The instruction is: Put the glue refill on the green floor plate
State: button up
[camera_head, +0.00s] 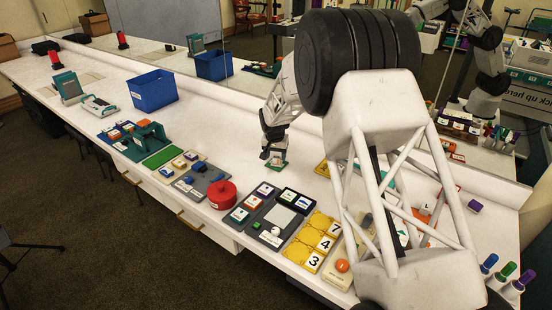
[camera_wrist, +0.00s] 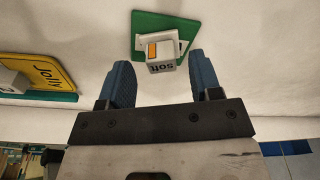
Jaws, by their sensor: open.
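My gripper (camera_wrist: 160,60) is open, with its two blue fingers pointing at a small pale block (camera_wrist: 162,68) with upside-down lettering and an orange patch. The block is at a green plate (camera_wrist: 183,22), with white pieces behind it; I cannot tell whether the fingers surround it. In the head view my gripper (camera_head: 268,152) is low over the back of the counter, beside the small green plate (camera_head: 277,166). A flat green mat (camera_head: 160,157) lies farther left. I cannot tell for certain which thing is the glue refill or which green surface is the floor plate.
A yellow "Jolly" panel (camera_wrist: 55,72) lies left of the green plate in the wrist view. A red round pot (camera_head: 222,194), yellow number tiles (camera_head: 310,243) and a blue bin (camera_head: 152,91) stand on the counter (camera_head: 215,140). Counter between bin and gripper is clear.

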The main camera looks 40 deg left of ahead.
notch_tip(320, 180, up, 10)
jog(key=s, duration=0.1)
jog(key=shift+s+d, duration=0.2)
jog(key=shift+d, duration=0.05)
jog(key=shift+f, duration=0.1)
jog(key=shift+d, duration=0.1)
dwell(0.8)
